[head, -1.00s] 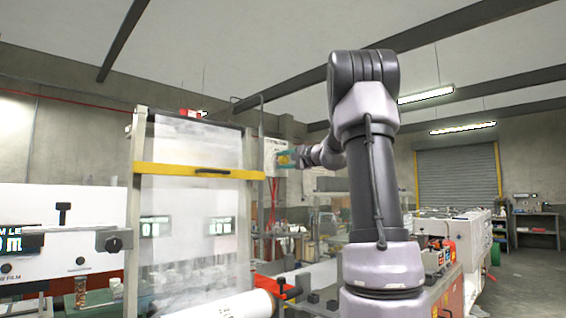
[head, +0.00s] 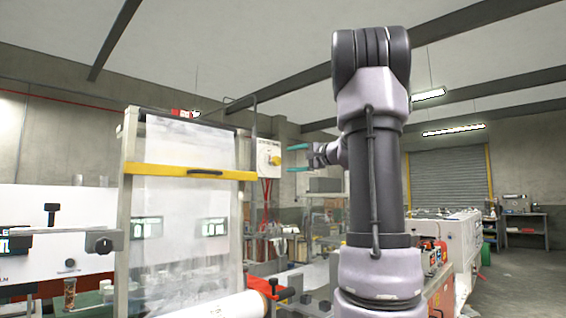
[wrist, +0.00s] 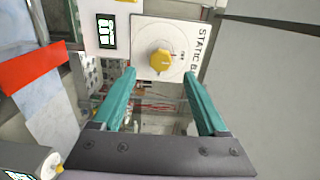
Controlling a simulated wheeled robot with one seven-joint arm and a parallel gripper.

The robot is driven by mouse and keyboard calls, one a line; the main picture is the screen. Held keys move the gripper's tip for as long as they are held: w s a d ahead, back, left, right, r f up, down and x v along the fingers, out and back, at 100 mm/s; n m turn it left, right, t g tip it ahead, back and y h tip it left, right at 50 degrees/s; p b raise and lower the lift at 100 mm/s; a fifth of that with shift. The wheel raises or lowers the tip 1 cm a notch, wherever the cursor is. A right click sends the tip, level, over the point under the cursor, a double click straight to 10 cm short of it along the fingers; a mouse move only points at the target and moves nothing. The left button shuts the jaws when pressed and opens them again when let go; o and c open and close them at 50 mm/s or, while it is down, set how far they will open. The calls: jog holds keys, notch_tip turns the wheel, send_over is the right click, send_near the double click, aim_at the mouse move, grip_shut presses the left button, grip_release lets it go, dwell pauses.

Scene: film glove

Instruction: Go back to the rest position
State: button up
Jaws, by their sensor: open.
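My gripper (head: 299,159) is in the middle of the head view, its two teal fingers apart and pointing left. In the wrist view my gripper (wrist: 160,78) is open, with nothing between its fingertips. Beyond the fingertips is a white control box (wrist: 172,30) with a yellow knob (wrist: 160,62) and lettering that begins "STATIC". In the head view the box (head: 268,150) and its knob (head: 275,160) stand left of the fingers, with a visible gap between.
A tall frame with clear film (head: 185,215) and a yellow crossbar (head: 190,171) stands at the left. A white film roll (head: 225,305) lies low in front. A white machine (head: 460,245) stands at the right. Open floor (head: 515,280) lies at the far right.

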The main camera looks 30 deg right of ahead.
jog(key=shift+v, duration=1)
jog(key=s+a+f+n+g, duration=0.2)
jog(key=s+a+f, duration=0.15)
jog(key=a, duration=0.25)
jog(key=s+a+f+n+g+y, duration=0.1)
jog(key=s+a+f+g, duration=0.1)
jog(key=s+a+f, duration=0.3)
jog(key=s+a+f+n+g, duration=0.1)
jog(key=s+a+n+g, duration=0.15)
jog(key=a, duration=0.45)
jog(key=s+a+f+n+g+h, duration=0.3)
jog(key=s+f+n+h, duration=0.1)
jog(key=s+f, duration=0.9)
jog(key=s+h, duration=0.1)
jog(key=s, duration=0.2)
jog(key=shift+a+f, duration=0.25)
jog(key=shift+f, duration=0.15)
